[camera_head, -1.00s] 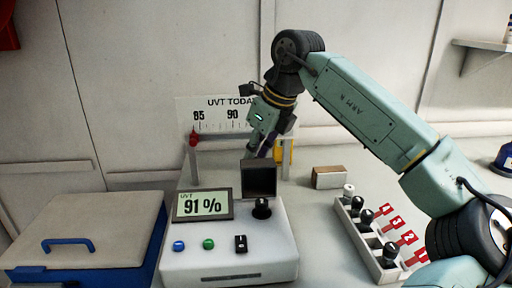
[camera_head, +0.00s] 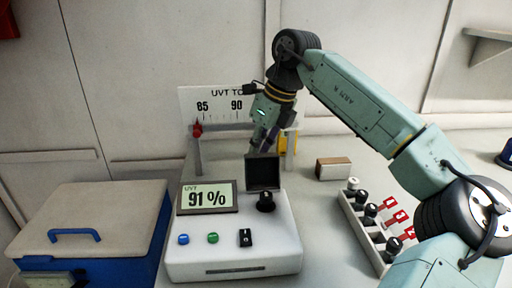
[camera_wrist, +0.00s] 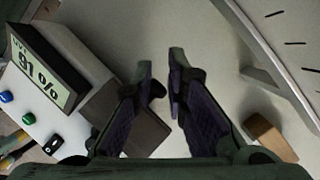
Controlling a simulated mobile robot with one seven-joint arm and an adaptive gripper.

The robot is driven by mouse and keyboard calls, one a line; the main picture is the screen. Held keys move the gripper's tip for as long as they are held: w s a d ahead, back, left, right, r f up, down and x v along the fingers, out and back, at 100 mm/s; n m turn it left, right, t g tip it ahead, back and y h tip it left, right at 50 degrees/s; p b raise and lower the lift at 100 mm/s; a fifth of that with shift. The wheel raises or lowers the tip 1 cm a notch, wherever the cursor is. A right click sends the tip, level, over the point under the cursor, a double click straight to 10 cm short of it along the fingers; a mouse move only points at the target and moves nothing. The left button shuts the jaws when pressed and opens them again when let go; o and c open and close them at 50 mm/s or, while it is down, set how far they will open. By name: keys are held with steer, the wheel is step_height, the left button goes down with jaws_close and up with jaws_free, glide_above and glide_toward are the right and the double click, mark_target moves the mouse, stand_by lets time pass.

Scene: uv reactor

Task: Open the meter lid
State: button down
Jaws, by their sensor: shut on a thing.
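The meter (camera_head: 232,253) is a pale box with a UVT display (camera_head: 207,197) reading 91 %. Its dark square lid (camera_head: 263,173) stands upright at the back right of the meter, above a black knob (camera_head: 265,202). In the wrist view the lid (camera_wrist: 145,135) shows as a grey-brown block partly behind the left finger. My gripper (camera_head: 263,143) is just above and behind the lid's top edge in the head view. In the wrist view my gripper (camera_wrist: 162,85) has its fingers close together with a narrow gap. The exact grip contact is hard to make out.
A UVT TODAY scale board (camera_head: 215,105) on posts stands behind the meter. A blue case (camera_head: 90,235) sits left. Bare bench lies between meter and rack.

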steer(key=shift+d+f, duration=0.4)
steer(key=shift+d, duration=0.15)
steer(key=c, duration=1.6)
jaws_free()
steer(key=shift+f, duration=0.1)
steer(key=shift+o, duration=0.4)
steer(key=shift+s, duration=0.1)
steer(key=v, duration=1.2)
steer(key=shift+w+a+r, duration=0.25)
steer(key=shift+a+r, duration=0.05)
steer(key=shift+r, duration=0.2)
steer(key=shift+c, duration=0.6)
